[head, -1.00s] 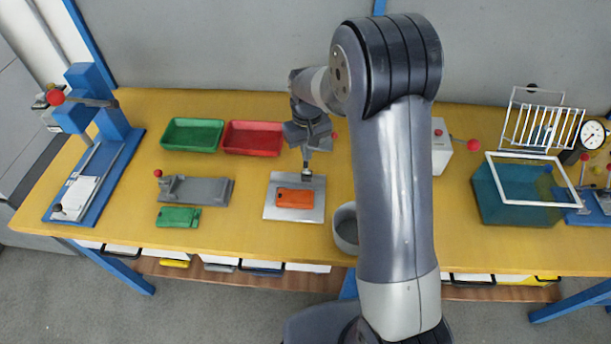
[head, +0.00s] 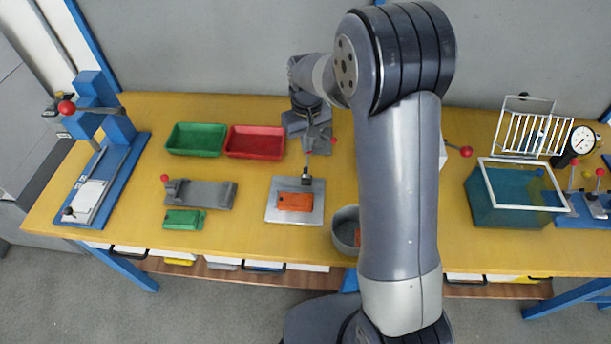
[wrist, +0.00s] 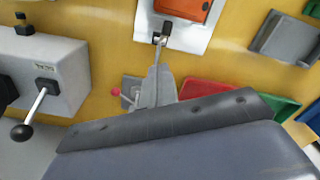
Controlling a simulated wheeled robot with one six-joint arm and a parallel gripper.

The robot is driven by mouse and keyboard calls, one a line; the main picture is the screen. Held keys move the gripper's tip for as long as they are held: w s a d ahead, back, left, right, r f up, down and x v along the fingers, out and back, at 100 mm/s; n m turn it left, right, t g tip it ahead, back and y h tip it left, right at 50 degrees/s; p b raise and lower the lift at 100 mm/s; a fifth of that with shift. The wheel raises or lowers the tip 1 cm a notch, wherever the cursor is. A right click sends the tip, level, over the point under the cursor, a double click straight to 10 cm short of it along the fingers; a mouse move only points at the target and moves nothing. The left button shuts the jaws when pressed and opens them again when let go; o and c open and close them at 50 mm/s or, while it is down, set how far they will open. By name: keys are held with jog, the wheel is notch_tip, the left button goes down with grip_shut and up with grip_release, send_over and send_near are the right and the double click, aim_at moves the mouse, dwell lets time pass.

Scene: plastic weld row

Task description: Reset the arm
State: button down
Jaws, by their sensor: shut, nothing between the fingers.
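My arm rises through the middle of the head view and bends back toward the rear of the bench. My gripper (head: 304,124) is at its far end, shut and empty, behind the orange part, beside or above the grey toggle clamp (head: 318,138). Its fingertips are hard to make out. The orange part (head: 295,202) lies on a pale metal plate (head: 276,214), with the clamp's black tip over its rear edge. The wrist view also shows the orange part (wrist: 184,8) and the clamp (wrist: 158,85), with a large grey piece of mine across the bottom.
Green (head: 195,139) and red (head: 255,142) trays stand at back left. A grey fixture (head: 207,194) and green part (head: 184,219) lie in front. A blue press (head: 109,180) stands far left. A round bowl (head: 345,232), teal tank (head: 505,205) and white rack (head: 533,135) are right.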

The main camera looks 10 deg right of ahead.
dwell(0.4)
notch_tip(320, 180, down, 7)
jog(key=b, duration=0.5)
jog(key=shift+f+b, duration=0.1)
jog(key=shift+b, duration=0.2)
jog(key=shift+w+r+p, duration=0.25)
jog(key=shift+w+p, duration=0.05)
jog(key=shift+w, duration=0.05)
jog(key=shift+w+d, duration=0.1)
jog(key=shift+w, duration=0.2)
jog(key=shift+s, duration=0.1)
